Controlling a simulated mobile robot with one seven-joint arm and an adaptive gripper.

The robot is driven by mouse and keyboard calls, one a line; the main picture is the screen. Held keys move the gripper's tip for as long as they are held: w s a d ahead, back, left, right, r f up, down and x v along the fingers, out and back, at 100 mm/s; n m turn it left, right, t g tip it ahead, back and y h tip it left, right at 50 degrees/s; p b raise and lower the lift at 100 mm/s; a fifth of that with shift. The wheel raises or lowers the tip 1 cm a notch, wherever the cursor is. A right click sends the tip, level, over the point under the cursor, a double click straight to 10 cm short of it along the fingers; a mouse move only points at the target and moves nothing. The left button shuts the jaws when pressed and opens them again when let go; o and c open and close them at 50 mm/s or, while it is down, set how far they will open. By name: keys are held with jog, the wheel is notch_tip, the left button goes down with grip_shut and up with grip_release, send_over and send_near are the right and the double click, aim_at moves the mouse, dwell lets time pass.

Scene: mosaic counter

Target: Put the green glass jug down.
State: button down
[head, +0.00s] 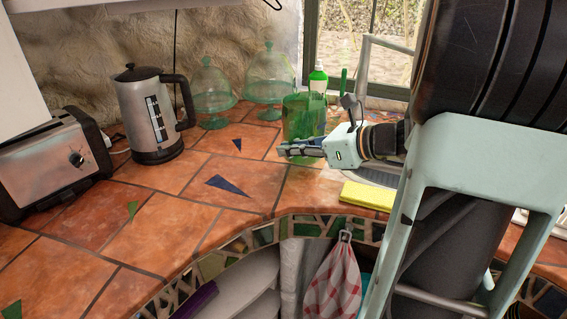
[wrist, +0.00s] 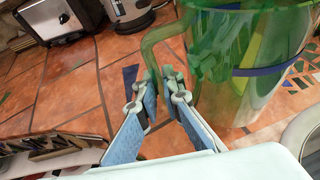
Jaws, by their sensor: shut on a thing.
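The green glass jug (head: 303,112) is clear green and upright, at the back of the tiled counter near the window. In the wrist view the jug (wrist: 240,95) fills the upper right, with a blue band around it and its handle on the left side. My gripper (head: 290,148) reaches in from the right in the head view and covers the jug's lower part. In the wrist view my gripper (wrist: 160,82) is shut on the jug's handle (wrist: 150,48). I cannot tell whether the jug's base touches the counter.
Two green glass domes on stands (head: 213,88) (head: 270,78) are behind and left of the jug. A soap bottle (head: 318,80) stands behind it. A kettle (head: 148,115) and toaster (head: 52,165) are left. A yellow cloth (head: 367,195) lies at right. The counter (head: 170,215) is clear front-left.

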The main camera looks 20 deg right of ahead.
aim_at(293, 160)
jog(key=shift+w+f+b, duration=0.25)
jog(key=shift+f+b, duration=0.05)
jog(key=shift+f, duration=0.15)
notch_tip(293, 160, down, 3)
jog(key=b, duration=0.3)
jog(key=shift+w, duration=0.1)
jog(key=c, duration=2.5)
grip_release()
jog(key=shift+f, duration=0.15)
jog(key=shift+c, duration=0.2)
jog(key=o, duration=0.4)
jog(key=shift+o, duration=0.2)
